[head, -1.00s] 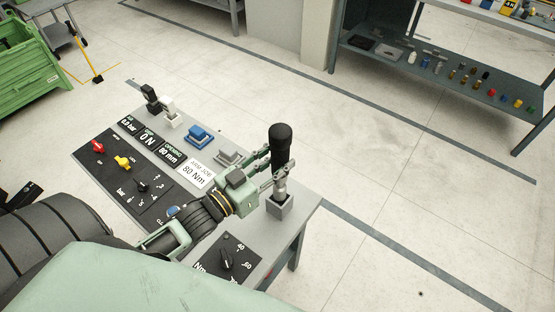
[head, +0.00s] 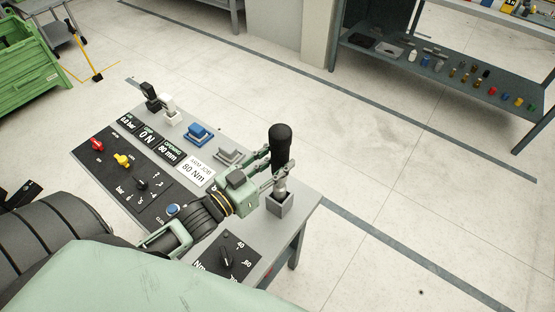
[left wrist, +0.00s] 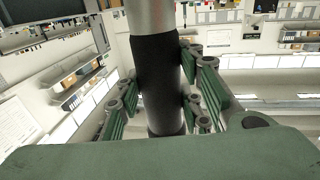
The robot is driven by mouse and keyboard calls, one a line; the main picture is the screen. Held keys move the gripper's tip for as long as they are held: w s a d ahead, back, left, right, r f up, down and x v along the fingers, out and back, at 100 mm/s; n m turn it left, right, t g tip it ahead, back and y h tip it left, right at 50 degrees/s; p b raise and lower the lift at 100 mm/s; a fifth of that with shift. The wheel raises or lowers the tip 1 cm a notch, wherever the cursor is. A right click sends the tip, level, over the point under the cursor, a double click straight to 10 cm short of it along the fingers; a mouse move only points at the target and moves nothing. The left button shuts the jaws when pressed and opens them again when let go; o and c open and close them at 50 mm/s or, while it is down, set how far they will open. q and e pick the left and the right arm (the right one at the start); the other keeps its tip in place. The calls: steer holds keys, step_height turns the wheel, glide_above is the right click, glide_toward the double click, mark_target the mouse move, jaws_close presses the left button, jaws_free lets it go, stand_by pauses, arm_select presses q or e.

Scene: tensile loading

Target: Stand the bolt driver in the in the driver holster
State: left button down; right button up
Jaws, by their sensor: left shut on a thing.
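The bolt driver (head: 281,143) stands upright in the head view, black handle on top and silver shaft pointing down. My left gripper (head: 273,171) is shut on it around the lower handle. The driver holster (head: 279,204) is a small grey square block near the right end of the panel. The shaft's lower end meets the holster's open top; how deep it sits inside I cannot tell. In the left wrist view the driver's black grip (left wrist: 160,80) is between the green fingers, with silver metal above it. My right gripper is not in view.
The grey control panel (head: 262,262) carries knobs, labels and a blue button. Other small blocks (head: 198,135) line its far edge, two of them holding a black and a white item. Open floor lies beyond. A shelf (head: 450,75) with small parts stands at the back right.

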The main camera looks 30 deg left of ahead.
arm_select(q)
steer(key=shift+f+b, duration=0.5)
steer(key=shift+f, duration=0.3)
stand_by(0.4)
steer(key=shift+f+b, duration=0.6)
steer(key=shift+f, duration=0.35)
stand_by(0.6)
steer(key=shift+f+b, duration=0.9)
steer(key=shift+f, duration=0.45)
stand_by(0.3)
steer(key=c, duration=1.1)
jaws_free()
steer(key=shift+s+f, duration=0.1)
steer(key=shift+f, duration=0.25)
steer(key=v, duration=1.2)
steer(key=shift+r, duration=0.2)
steer(key=shift+d, duration=0.1)
